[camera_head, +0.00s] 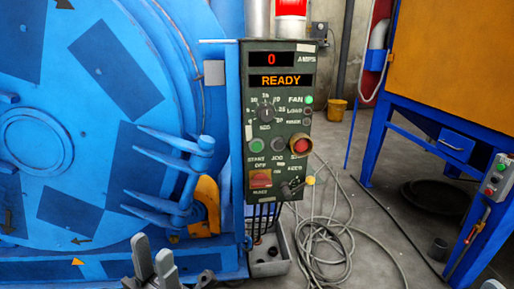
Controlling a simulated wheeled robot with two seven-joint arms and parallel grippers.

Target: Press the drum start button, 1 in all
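The green start button (256,145) sits at the left of a button row on the dark green control panel (279,185), above a START label. A grey jog button (278,145) and a large red mushroom button (300,146) are to its right. The panel display (281,81) reads READY. My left gripper (153,246) is at the bottom edge, below and left of the panel, well apart from the button. Its two grey fingers are apart with nothing visible between them. A small grey piece (492,285) at the bottom right may be my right gripper; its state is hidden.
A blue drum (60,110) with a protruding hinge bracket (175,175) fills the left side, close to the panel. Grey cables (325,245) lie coiled on the floor. A blue-framed orange machine (458,55) stands at right. The space before the panel looks clear.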

